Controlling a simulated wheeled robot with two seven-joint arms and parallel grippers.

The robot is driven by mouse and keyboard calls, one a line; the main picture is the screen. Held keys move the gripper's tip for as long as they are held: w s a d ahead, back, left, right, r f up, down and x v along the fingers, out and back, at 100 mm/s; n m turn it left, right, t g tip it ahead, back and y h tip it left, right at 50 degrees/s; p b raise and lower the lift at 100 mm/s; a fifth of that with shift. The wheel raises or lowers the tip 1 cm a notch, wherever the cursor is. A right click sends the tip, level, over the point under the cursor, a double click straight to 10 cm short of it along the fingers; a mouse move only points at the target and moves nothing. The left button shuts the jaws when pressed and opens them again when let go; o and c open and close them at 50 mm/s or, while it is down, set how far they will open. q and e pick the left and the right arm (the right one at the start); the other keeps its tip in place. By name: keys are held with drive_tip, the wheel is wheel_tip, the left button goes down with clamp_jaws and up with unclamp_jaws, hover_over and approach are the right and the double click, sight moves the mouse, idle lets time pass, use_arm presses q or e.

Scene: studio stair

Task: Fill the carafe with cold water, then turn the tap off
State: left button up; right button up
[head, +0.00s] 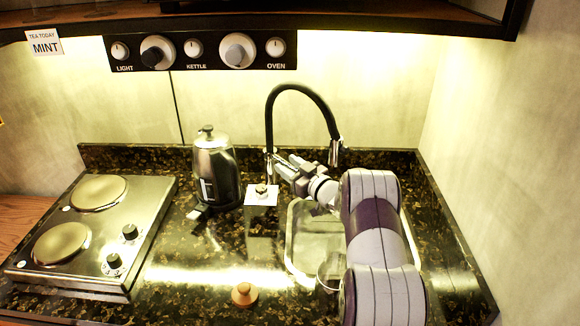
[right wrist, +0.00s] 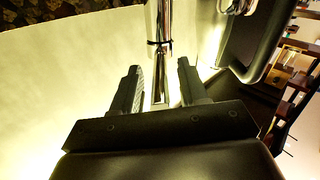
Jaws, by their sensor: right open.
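The tap (head: 300,88) has a black arched hose and a chrome stem behind the sink (head: 290,245). My right gripper (head: 280,164) is open at the chrome stem. In the right wrist view a chrome part of the tap (right wrist: 160,50) shows between the spread fingers (right wrist: 157,90); I cannot tell if they touch it. A clear glass vessel, apparently the carafe (head: 328,272), stands at the front of the sink, partly hidden by my right arm. I cannot make out water in it or a stream from the spout. My left gripper is out of view.
A steel kettle (head: 215,170) stands left of the tap, beside a white card (head: 261,195) with a small item on it. A two-plate hob (head: 150,225) is at the left. A round wooden knob or stopper (head: 244,294) lies on the front counter. A shelf overhangs above.

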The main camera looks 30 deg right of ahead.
clamp_jaws()
drive_tip(key=a+m+h+b, duration=0.1)
drive_tip(key=m+h+b, duration=0.1)
drive_tip(key=h, duration=0.1)
drive_tip(key=shift+a+f+b, duration=0.15)
drive_tip(key=shift+a+b, duration=0.25)
drive_tip(key=shift+a+h, duration=0.15)
drive_tip(key=shift+h, duration=0.25)
drive_tip(key=shift+r, duration=0.2)
unclamp_jaws()
